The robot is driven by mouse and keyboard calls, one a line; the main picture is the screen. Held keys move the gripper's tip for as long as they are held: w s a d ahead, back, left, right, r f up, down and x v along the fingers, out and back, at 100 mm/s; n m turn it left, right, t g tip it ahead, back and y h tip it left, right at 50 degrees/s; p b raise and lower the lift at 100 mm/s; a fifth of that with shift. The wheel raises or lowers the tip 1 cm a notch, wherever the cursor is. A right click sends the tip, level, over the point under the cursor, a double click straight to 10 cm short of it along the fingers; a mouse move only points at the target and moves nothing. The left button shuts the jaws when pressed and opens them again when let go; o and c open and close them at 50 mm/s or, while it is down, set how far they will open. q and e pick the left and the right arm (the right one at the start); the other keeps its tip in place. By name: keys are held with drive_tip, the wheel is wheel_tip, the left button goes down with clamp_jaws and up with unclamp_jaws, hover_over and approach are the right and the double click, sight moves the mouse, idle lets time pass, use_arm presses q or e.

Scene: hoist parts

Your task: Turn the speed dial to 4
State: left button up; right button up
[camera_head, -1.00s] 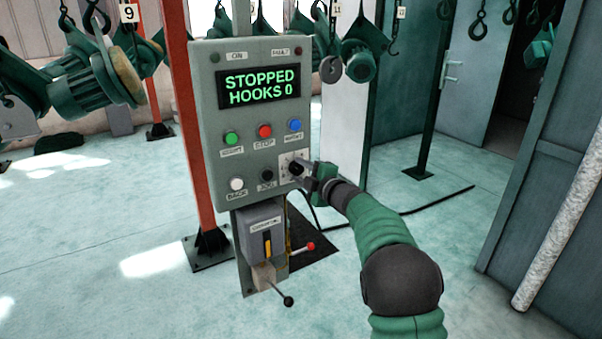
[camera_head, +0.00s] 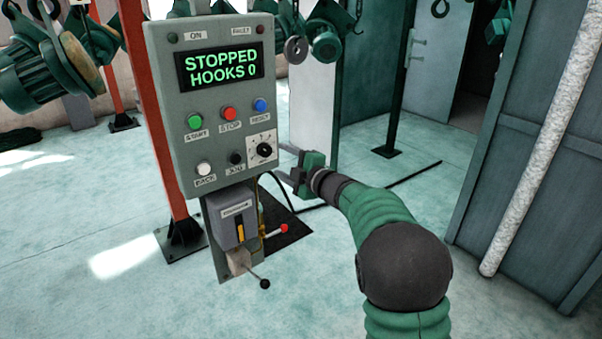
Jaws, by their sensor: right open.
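The speed dial (camera_head: 264,150) is a black round knob on a white square plate at the lower right of the grey control panel (camera_head: 187,75). Its scale marks are too small to read. The panel's display (camera_head: 219,68) shows "STOPPED HOOKS 0" in green. My right gripper (camera_head: 283,161) is open and empty, just to the right of the dial and apart from it. Its fingers point left toward the panel's edge. My left gripper is not in view.
Green start (camera_head: 194,122), red stop (camera_head: 229,114) and blue reset (camera_head: 260,104) buttons sit above the dial. A white back button (camera_head: 203,168) and a black knob (camera_head: 236,158) are left of it. A lever box (camera_head: 235,215) hangs below.

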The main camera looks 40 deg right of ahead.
drive_tip(key=s, duration=0.9)
drive_tip(key=shift+s+r, duration=0.2)
drive_tip(key=shift+r, duration=0.15)
